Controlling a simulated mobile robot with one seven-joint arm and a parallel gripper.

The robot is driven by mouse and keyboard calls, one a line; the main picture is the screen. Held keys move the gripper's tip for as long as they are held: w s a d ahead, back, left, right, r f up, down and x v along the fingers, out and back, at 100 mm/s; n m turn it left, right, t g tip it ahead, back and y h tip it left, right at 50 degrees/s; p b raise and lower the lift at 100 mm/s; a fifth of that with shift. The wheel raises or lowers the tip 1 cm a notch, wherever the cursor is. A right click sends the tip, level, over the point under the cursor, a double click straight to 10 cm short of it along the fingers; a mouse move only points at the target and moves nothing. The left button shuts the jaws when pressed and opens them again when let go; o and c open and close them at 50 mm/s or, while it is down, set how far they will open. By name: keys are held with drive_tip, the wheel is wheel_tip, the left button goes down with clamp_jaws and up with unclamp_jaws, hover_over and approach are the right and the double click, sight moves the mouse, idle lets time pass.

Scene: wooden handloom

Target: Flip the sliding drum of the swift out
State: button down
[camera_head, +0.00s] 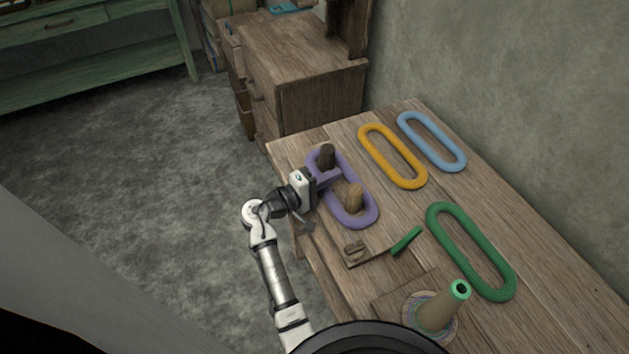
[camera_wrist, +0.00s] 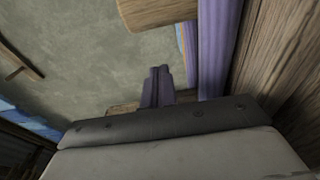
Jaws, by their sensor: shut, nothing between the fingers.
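The swift shows as two upright wooden drums on the table, a dark one (camera_head: 326,155) farther off and a lighter one (camera_head: 354,196) nearer. A purple skein (camera_head: 353,220) loops around both. I cannot tell which drum slides. My gripper (camera_head: 334,176) is shut and empty, with its purple fingers over the skein loop between the drums. In the wrist view the closed fingers (camera_wrist: 157,86) point ahead. The purple skein (camera_wrist: 217,45) runs beside them, and the end of a wooden drum (camera_wrist: 155,10) shows at the top. The fingers' contact with either drum is not clear.
Yellow (camera_head: 392,157), blue (camera_head: 432,142) and green (camera_head: 470,252) skeins lie on the wooden table (camera_head: 300,143). Nearer are a small wooden piece with a green handle (camera_head: 407,241) and a cone with a green top (camera_head: 437,312). A cabinet (camera_head: 310,85) stands behind.

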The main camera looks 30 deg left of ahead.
sight(352, 199)
drive_tip(key=shift+x, duration=1.1)
drive_tip(key=shift+s+d+r+p, duration=0.1)
drive_tip(key=shift+s+d+p, duration=0.7)
drive_tip(key=shift+s, duration=0.2)
drive_tip(key=shift+s+d, duration=0.5)
drive_tip(key=shift+s, duration=0.1)
drive_tip(key=s+d, duration=0.2)
drive_tip(key=d, duration=0.1)
drive_tip(key=shift+s+p, duration=0.15)
drive_tip(key=shift+p, duration=0.25)
drive_tip(key=shift+s+d, duration=0.2)
drive_tip(key=shift+d, duration=0.1)
drive_tip(key=shift+f, duration=0.2)
drive_tip(key=shift+w, duration=0.1)
